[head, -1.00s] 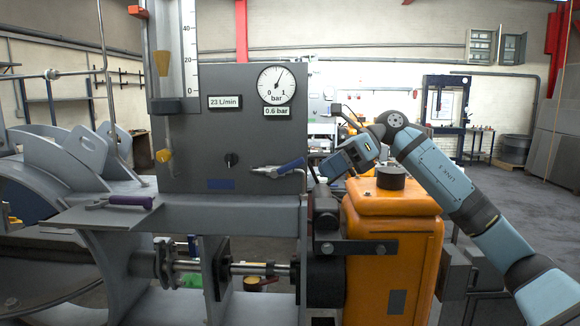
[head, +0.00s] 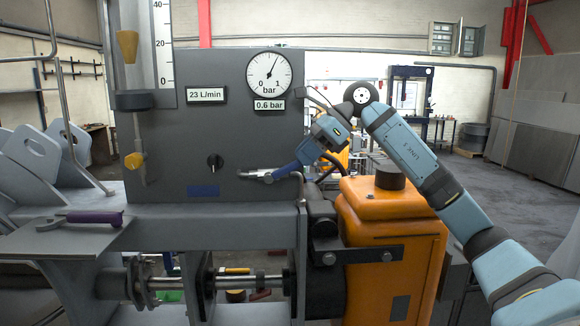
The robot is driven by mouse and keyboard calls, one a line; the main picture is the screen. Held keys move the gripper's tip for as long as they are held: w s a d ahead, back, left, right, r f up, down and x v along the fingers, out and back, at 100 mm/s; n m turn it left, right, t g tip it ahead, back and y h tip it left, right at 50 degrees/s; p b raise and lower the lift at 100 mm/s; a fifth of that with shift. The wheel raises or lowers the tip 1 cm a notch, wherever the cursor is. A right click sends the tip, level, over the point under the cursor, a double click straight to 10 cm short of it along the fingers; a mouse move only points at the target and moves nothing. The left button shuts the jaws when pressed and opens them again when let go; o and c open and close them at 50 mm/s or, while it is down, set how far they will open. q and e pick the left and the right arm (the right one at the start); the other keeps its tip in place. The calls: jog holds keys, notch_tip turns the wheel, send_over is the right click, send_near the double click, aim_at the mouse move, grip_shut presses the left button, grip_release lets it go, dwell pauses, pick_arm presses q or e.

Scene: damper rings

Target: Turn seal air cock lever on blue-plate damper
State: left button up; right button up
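A dark grey panel (head: 240,130) carries a small blue plate (head: 203,191) low on its face. Right of the plate, a silver cock (head: 250,173) with a blue lever (head: 285,171) sticks out, the lever slanting up to the right. My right gripper (head: 307,154) comes in from the right and is at the lever's right end. It overlaps the lever's end in this view; whether its fingers touch or enclose it I cannot tell. My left gripper is out of view.
A black knob (head: 215,162) and a gauge (head: 269,73) reading about 0.6 bar are on the panel. A purple-handled tool (head: 95,217) lies on a shelf at left. An orange housing (head: 385,225) stands below my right arm. A bent pipe (head: 298,184) runs close under the lever.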

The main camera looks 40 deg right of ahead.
aim_at(291, 169)
jog(key=x, duration=0.3)
jog(key=shift+a+f+p, duration=0.15)
jog(key=shift+a+p, duration=0.15)
jog(key=shift+a, duration=0.05)
jog(key=shift+w+a+f, duration=0.2)
jog(key=shift+w+f, duration=0.1)
jog(key=shift+f, duration=0.1)
grip_shut()
